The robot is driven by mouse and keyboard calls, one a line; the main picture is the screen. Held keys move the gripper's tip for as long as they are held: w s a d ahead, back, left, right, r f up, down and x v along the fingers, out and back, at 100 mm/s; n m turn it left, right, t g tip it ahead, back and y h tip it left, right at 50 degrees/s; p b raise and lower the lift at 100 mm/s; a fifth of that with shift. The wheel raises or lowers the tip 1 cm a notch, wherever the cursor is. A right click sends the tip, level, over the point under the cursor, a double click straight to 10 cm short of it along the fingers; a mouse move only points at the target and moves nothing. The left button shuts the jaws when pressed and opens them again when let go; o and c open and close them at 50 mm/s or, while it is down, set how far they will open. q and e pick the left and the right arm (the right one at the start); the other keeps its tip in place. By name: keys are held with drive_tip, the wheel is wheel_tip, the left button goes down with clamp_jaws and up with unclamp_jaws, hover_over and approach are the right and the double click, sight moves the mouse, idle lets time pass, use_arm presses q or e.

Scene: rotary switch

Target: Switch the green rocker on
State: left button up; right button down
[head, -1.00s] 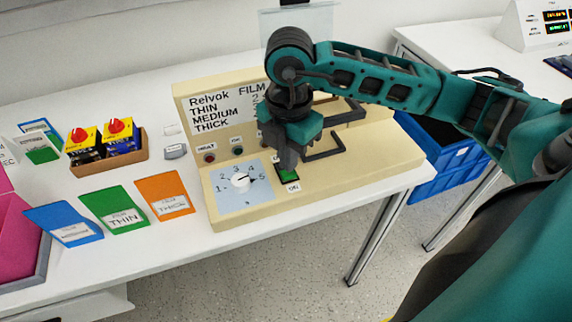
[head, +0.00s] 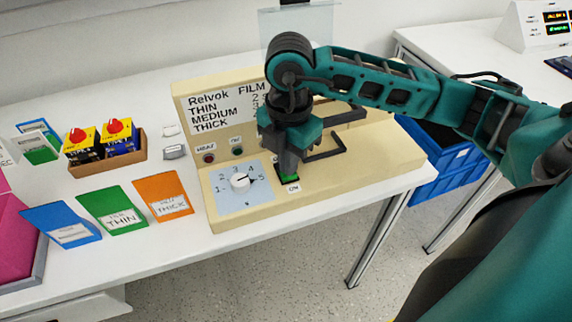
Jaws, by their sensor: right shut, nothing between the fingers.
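The green rocker (head: 290,179) is on the sloped front of the cream machine (head: 240,213), just above a small "ON" label (head: 293,188). My right gripper (head: 288,175) points down with its fingers shut and empty, its tips at the rocker. The fingers cover part of the rocker, and I cannot tell whether they press it or which way it is tilted. My left gripper is not in view.
A white dial (head: 240,181) on a numbered plate sits left of the rocker. HEAT (head: 209,158) and OK (head: 237,152) lamps look dark. A dark bracket handle (head: 325,149) stands right of the gripper.

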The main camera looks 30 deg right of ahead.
wheel_tip(320, 180, up, 7)
drive_tip(key=p, duration=0.5)
drive_tip(key=shift+f, duration=0.1)
idle(0.5)
